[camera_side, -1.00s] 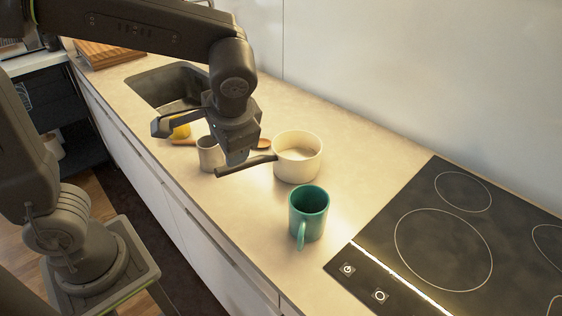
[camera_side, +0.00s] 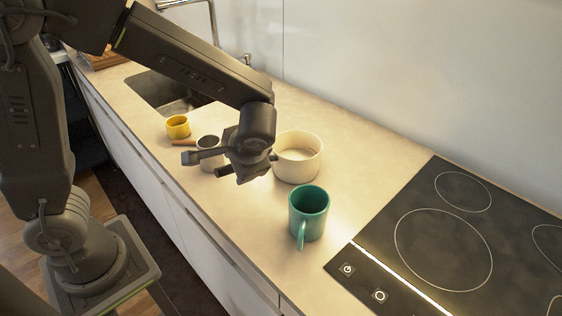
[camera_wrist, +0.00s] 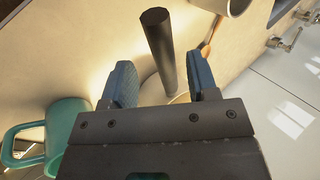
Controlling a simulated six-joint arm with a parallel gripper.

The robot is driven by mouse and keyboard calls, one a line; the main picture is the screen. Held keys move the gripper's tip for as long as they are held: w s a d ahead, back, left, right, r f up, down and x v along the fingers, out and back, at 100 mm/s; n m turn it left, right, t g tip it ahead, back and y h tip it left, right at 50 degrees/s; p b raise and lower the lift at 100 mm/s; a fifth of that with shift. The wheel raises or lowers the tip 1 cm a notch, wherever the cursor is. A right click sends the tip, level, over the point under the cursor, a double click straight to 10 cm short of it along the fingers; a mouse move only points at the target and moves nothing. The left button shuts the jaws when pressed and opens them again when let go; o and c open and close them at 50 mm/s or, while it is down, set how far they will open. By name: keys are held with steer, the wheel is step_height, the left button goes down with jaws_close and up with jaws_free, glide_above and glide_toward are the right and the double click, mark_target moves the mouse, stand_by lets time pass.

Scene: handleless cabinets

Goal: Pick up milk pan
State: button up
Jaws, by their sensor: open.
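The milk pan (camera_side: 300,168) is a cream pan standing upright on the counter, with a dark, straight handle pointing left toward the counter's front edge. My gripper (camera_side: 238,174) is open and empty, at the handle, just left of the pan body, and covers much of the handle in the side view. In the wrist view, the dark handle (camera_wrist: 163,48) runs up the picture between the two open blue-grey fingers (camera_wrist: 162,80). Neither finger clearly touches it. Most of the pan body is hidden behind my gripper there.
A green mug (camera_side: 309,213) stands close in front of the pan. A grey cup (camera_side: 209,143) is just left of my gripper, with a yellow cup (camera_side: 178,127) beyond. The sink (camera_side: 170,92) lies behind, and the black hob (camera_side: 440,240) is at right.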

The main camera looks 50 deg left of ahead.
steer(key=x, duration=0.4)
steer(key=shift+w+a, duration=0.1)
steer(key=shift+a, duration=0.25)
jaws_close()
